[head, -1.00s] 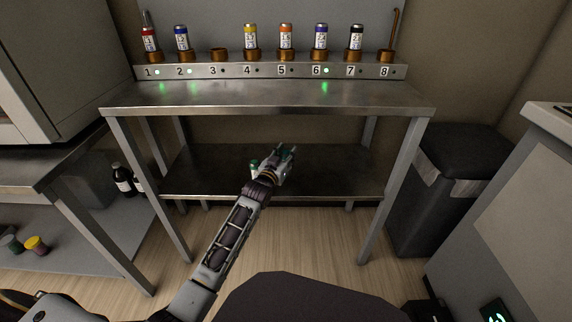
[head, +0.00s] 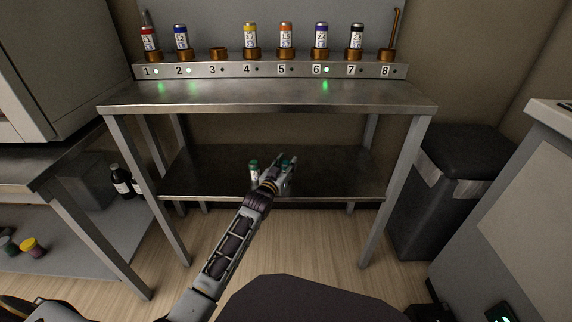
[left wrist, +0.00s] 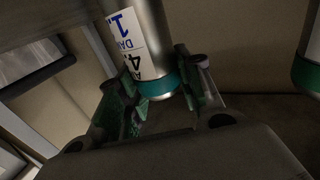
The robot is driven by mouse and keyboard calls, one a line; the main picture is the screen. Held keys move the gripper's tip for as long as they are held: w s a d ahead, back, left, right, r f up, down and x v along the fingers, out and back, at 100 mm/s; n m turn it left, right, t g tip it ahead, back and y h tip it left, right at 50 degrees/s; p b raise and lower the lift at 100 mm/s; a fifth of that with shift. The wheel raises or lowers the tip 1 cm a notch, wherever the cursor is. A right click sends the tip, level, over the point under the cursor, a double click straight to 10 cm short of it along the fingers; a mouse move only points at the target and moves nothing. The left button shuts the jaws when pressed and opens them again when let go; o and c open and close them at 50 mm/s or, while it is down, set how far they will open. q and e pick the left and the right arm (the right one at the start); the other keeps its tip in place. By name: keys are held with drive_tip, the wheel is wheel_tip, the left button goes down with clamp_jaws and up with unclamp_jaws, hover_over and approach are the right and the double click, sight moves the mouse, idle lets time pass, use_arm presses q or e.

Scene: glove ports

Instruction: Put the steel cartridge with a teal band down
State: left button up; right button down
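My left gripper (head: 281,172) reaches over the lower shelf of the steel rack. In the left wrist view its fingers (left wrist: 160,95) lie on both sides of a steel cartridge with a teal band (left wrist: 157,83) and look closed on it. This cartridge has a white label; in the head view only its teal part (head: 288,163) shows clearly, the rest being hidden by the gripper. Whether its base touches the shelf I cannot tell. A second teal-banded cartridge (head: 254,171) stands on the shelf just left of the gripper, and at the right edge of the wrist view (left wrist: 307,75). My right gripper is out of view.
The lower shelf (head: 335,178) has free room right of the gripper. A numbered rail (head: 270,71) holds several cartridges; holder 3 (head: 219,54) is empty. A dark bin (head: 460,190) stands at right.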

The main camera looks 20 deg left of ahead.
use_arm(q)
drive_tip(key=o, duration=0.4)
drive_tip(key=shift+r, duration=0.2)
drive_tip(key=shift+s+a+p, duration=0.2)
drive_tip(key=shift+s+p, duration=0.45)
drive_tip(key=shift+s, duration=1)
drive_tip(key=shift+s+a+p, duration=0.15)
drive_tip(key=shift+s+p, duration=0.45)
drive_tip(key=shift+s, duration=1)
drive_tip(key=shift+s+a, duration=0.1)
drive_tip(key=shift+s, duration=0.55)
drive_tip(key=shift+s+a+p, duration=0.15)
drive_tip(key=shift+s+p, duration=0.3)
drive_tip(key=shift+s, duration=0.6)
drive_tip(key=shift+s+a+p, duration=0.1)
drive_tip(key=shift+s+p, duration=0.3)
drive_tip(key=shift+s, duration=0.6)
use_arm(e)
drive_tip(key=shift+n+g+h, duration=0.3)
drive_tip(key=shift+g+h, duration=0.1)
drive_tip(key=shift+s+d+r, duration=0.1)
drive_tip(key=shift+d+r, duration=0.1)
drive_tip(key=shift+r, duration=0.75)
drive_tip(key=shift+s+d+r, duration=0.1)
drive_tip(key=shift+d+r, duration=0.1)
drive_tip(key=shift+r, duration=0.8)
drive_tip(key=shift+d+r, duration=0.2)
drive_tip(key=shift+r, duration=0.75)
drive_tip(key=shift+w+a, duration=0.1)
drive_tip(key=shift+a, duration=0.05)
